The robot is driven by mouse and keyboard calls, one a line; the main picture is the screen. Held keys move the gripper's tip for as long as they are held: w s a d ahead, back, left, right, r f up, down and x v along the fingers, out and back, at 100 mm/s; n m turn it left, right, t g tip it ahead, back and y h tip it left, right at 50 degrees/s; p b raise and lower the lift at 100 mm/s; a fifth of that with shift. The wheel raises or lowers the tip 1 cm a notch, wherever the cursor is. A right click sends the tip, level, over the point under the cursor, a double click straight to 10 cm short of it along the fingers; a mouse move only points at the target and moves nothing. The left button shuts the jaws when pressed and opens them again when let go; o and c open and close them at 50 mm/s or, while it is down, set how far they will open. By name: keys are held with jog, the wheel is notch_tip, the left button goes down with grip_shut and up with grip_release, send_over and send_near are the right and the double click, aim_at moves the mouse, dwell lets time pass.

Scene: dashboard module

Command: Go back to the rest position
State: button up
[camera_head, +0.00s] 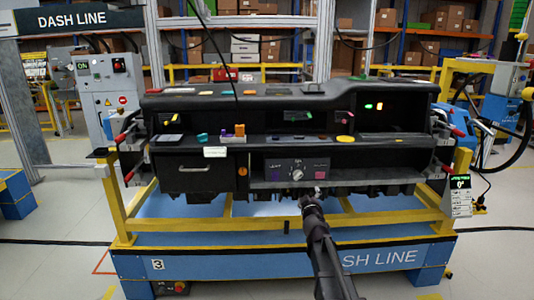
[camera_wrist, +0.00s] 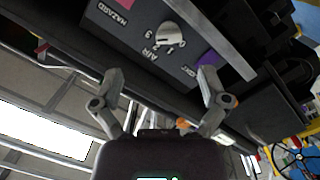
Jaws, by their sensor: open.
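My gripper (camera_head: 318,193) is in front of the dashboard module (camera_head: 400,146), just below and right of a dark control panel (camera_head: 280,168). In the wrist view my gripper (camera_wrist: 162,76) is open, with its two fingers spread and nothing between them. The panel's grey rotary knob (camera_wrist: 171,38) shows beyond the fingers and apart from them, with the labels HAZARD and AIR near it. A purple button (camera_wrist: 208,60) lies close behind the right fingertip in the picture; I cannot tell the gap. My arm reaches up from the bottom edge of the head view.
The dashboard sits on a yellow frame (camera_head: 120,207) with a blue base (camera_head: 220,262). Small colored parts lie along its ledge, including an orange block (camera_head: 239,130). A grey control cabinet (camera_head: 108,95) stands left. A hanging black cable crosses the upper middle.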

jog(key=s+d+f+m+g+h, duration=0.2)
jog(key=s+f+m+g, duration=0.25)
jog(key=s+f, duration=0.2)
jog(key=s+d+f+m+g+h, duration=0.1)
jog(key=s+d+f+m+g, duration=0.2)
jog(key=s+f+g, duration=0.35)
jog(key=s+a+f+g+y+p, duration=0.1)
jog(key=s+a+f+g+y, duration=0.2)
jog(key=s, duration=0.7)
jog(key=s+a+f+g+y, duration=0.15)
jog(key=s+a+g, duration=0.3)
jog(key=s, duration=0.55)
notch_tip(320, 180, up, 25)
jog(key=p, duration=2.4)
jog(key=shift+w+t, duration=0.2)
jog(key=shift+t, duration=0.25)
jog(key=shift+f, duration=0.15)
jog(key=shift+c, duration=0.2)
jog(key=c, duration=0.5)
jog(key=shift+a, duration=0.1)
